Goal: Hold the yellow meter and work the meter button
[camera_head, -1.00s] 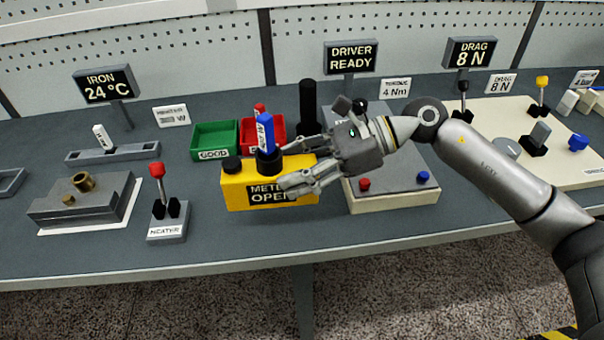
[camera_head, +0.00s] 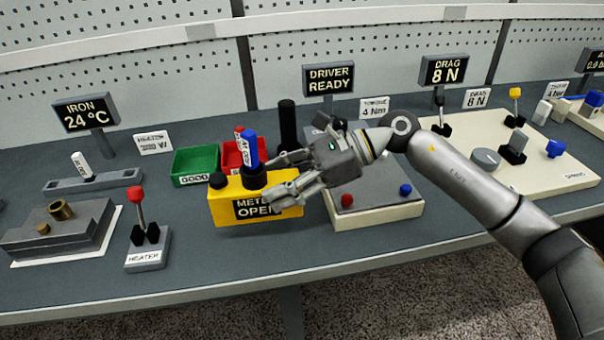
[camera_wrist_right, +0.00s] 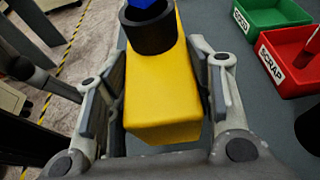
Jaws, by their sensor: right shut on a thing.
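The yellow meter (camera_head: 226,208) stands on the bench, and its dark front panel reads "METER OPEN". A small black knob (camera_head: 218,180), which may be the meter button, is on its top left. A blue labelled piece (camera_head: 251,147) stands upright in a black collar on top. My right gripper (camera_head: 266,184) is shut on the right part of the meter, one finger behind and one in front. In the right wrist view the yellow body (camera_wrist_right: 163,90) fills the space between the finger pads. The knob is out of that view. My left gripper is not in view.
Behind the meter are the green GOOD tray (camera_head: 196,162) and a red tray (camera_head: 231,158), with a black cylinder (camera_head: 287,124). A driver box (camera_head: 380,213) with red and blue buttons stands close to the right. The heater lever (camera_head: 141,208) stands left. Bench in front is clear.

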